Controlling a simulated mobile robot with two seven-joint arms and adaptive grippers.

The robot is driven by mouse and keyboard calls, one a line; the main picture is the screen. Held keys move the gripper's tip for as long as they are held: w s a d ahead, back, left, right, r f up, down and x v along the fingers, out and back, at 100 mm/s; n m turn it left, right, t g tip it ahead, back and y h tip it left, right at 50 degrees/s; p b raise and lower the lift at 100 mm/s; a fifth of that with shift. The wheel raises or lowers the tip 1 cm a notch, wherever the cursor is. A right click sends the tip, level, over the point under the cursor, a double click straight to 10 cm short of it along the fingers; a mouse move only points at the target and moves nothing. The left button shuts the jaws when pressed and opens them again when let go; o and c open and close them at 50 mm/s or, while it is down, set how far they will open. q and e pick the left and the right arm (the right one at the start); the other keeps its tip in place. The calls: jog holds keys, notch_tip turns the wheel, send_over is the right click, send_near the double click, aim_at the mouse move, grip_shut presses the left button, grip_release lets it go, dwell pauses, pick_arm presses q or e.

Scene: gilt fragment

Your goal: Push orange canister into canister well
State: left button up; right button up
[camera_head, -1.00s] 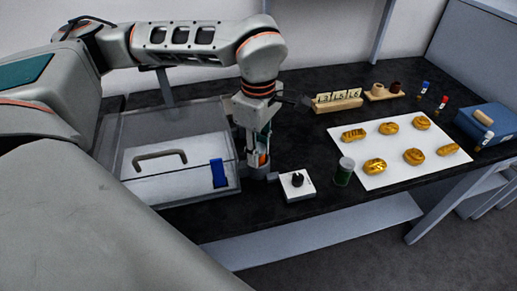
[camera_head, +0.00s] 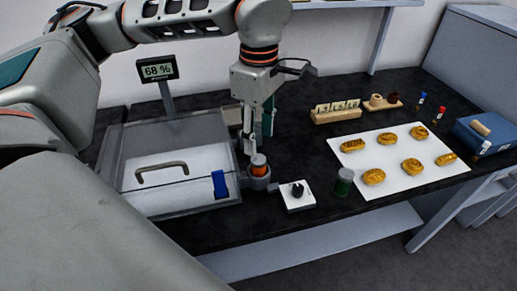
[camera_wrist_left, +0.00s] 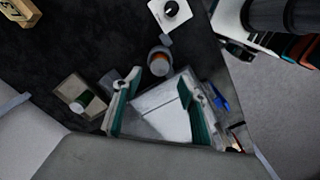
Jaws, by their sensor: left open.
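The orange canister (camera_head: 259,163) stands upright in the grey round canister well (camera_head: 260,183) at the front right corner of the clear-walled box. Its orange upper part and grey top show above the well's rim; its lower part is hidden inside. In the left wrist view the canister (camera_wrist_left: 160,65) is seen from above, within the well's ring (camera_wrist_left: 159,52). My left gripper (camera_head: 257,140) is above and slightly behind the canister, apart from it. In the left wrist view its two teal-padded fingers (camera_wrist_left: 158,90) are spread with nothing held between them. My right gripper is not seen.
The clear-walled box (camera_head: 112,165) holds a white handled lid with a blue latch (camera_head: 220,184). A display reading 68 % (camera_head: 158,68) stands behind. A white knob box (camera_head: 297,196) and green jar (camera_head: 344,182) are right of the well. A white sheet (camera_head: 398,160) holds several golden pieces.

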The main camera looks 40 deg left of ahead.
aim_at(259, 159)
pick_arm(q)
jog(key=shift+r, duration=1.7)
